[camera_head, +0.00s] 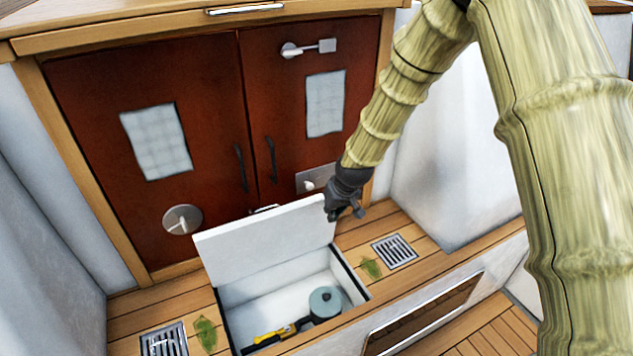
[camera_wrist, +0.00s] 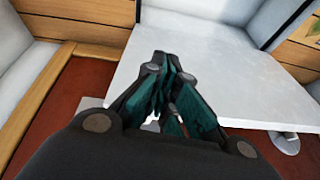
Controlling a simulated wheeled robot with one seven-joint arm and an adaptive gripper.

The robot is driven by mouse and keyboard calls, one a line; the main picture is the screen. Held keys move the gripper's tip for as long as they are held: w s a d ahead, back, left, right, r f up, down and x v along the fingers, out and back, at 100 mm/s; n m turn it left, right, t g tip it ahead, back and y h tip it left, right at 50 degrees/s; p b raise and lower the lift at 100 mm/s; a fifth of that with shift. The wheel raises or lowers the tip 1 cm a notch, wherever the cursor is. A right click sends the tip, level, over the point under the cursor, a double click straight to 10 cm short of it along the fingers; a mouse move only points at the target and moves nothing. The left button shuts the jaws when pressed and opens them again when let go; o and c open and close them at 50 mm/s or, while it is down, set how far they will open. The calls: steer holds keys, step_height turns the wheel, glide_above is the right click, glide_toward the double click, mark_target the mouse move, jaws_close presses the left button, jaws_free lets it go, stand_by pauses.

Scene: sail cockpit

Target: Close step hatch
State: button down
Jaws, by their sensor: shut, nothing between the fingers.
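The step hatch lid (camera_head: 262,240) is a white panel standing open, tilted up toward the red doors. Below it is the open white compartment (camera_head: 275,308) in the wooden step. My gripper (camera_head: 345,212) is at the lid's upper right corner in the head view; contact there cannot be told. In the wrist view my gripper (camera_wrist: 168,95) has its dark fingers together and empty, with the white lid (camera_wrist: 225,75) just beyond and below them.
A round grey-green lidded item (camera_head: 325,302) and a yellow-black tool (camera_head: 278,334) lie in the compartment. Red doors (camera_head: 215,130) stand behind the lid. Drain grates (camera_head: 394,251) and leaves (camera_head: 371,268) lie on the step. A white wall (camera_head: 450,170) rises at right.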

steer(key=w+a+r+n+t+b, duration=0.1)
steer(key=w+a+r+b, duration=0.25)
steer(key=w+r, duration=0.7)
steer(key=p+x, duration=0.1)
steer(key=x, duration=0.3)
steer(key=s+p+x, duration=0.1)
steer(key=x, duration=0.2)
steer(key=shift+a+f+p, duration=0.25)
steer(key=shift+p, duration=0.05)
steer(key=s, duration=0.1)
steer(key=s+d, duration=0.1)
steer(key=s+p, duration=0.1)
steer(key=shift+s+d+f, duration=0.2)
steer(key=shift+s+d, duration=0.05)
steer(key=shift+d, duration=0.05)
